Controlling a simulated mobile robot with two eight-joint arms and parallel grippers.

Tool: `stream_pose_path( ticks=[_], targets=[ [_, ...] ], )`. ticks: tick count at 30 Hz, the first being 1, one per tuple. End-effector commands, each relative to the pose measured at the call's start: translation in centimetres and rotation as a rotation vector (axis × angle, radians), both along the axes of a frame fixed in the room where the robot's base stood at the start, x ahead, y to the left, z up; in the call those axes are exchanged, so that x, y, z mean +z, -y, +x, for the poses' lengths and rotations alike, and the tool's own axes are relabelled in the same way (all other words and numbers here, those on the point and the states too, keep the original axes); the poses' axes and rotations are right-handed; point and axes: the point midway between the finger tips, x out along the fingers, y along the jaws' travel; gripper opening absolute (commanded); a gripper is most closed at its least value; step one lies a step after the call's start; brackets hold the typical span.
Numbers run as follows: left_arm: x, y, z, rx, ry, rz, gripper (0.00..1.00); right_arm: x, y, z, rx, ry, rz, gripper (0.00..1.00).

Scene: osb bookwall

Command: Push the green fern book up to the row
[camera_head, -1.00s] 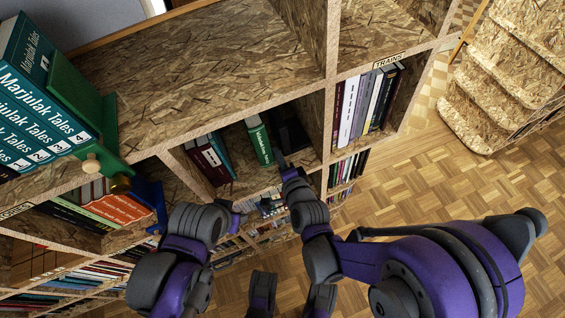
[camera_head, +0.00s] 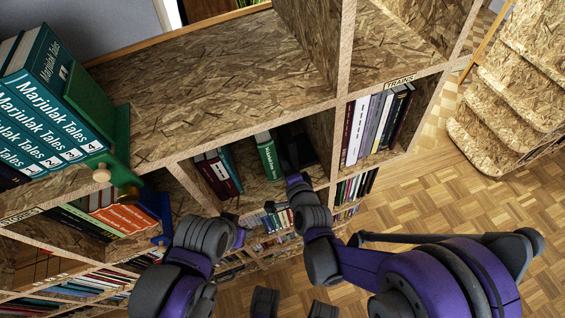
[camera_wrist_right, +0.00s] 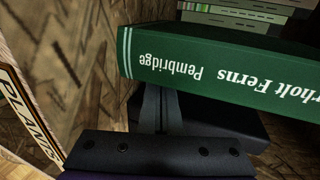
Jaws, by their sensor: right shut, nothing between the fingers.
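The green fern book (camera_head: 267,154) stands in a middle shelf compartment, its white-lettered spine facing out. A gap of bare shelf separates it from the row of dark red and teal books (camera_head: 218,170) on its left. In the right wrist view the green book (camera_wrist_right: 220,65) crosses the upper right. My right gripper (camera_head: 288,164) reaches into the compartment just right of the book. Its fingers (camera_wrist_right: 160,106) are shut and empty, close to the book; contact is unclear. My left gripper (camera_head: 240,236) is below the shelf, its fingers too small to read.
A dark object (camera_head: 299,143) lies in the compartment right of the green book. Teal Marjulak Tales books (camera_head: 40,110) and a green bookend (camera_head: 115,140) stand at upper left.

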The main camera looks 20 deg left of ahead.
Motion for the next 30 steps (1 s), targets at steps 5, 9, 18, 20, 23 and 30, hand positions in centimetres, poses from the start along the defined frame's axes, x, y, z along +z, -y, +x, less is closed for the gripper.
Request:
stream_pose_path(
  ticks=[5,9,18,20,23,30],
  targets=[
    [-0.4,0.0,0.0,0.000,-0.001,0.000,0.50,0.0,0.2,0.0,0.000,0.000,0.000,0.00],
    [-0.7,0.0,0.0,0.000,-0.002,0.000,0.50,0.0,0.9,-1.0,0.000,-0.001,0.001,0.00],
    [-1.7,0.0,0.0,0.000,-0.006,0.000,0.50,-0.1,2.9,-4.0,0.000,0.000,0.000,0.00],
    [-1.8,0.0,0.0,0.000,-0.006,0.000,0.50,-0.1,3.4,-4.6,0.000,-0.001,0.001,0.00],
    [-2.1,0.0,0.0,0.000,-0.007,0.000,0.50,-0.1,4.0,-5.6,0.000,-0.001,0.001,0.00],
    [-2.7,0.0,0.0,0.000,-0.009,0.000,0.50,0.0,5.5,-7.8,0.000,-0.001,0.001,0.00]
  ],
)
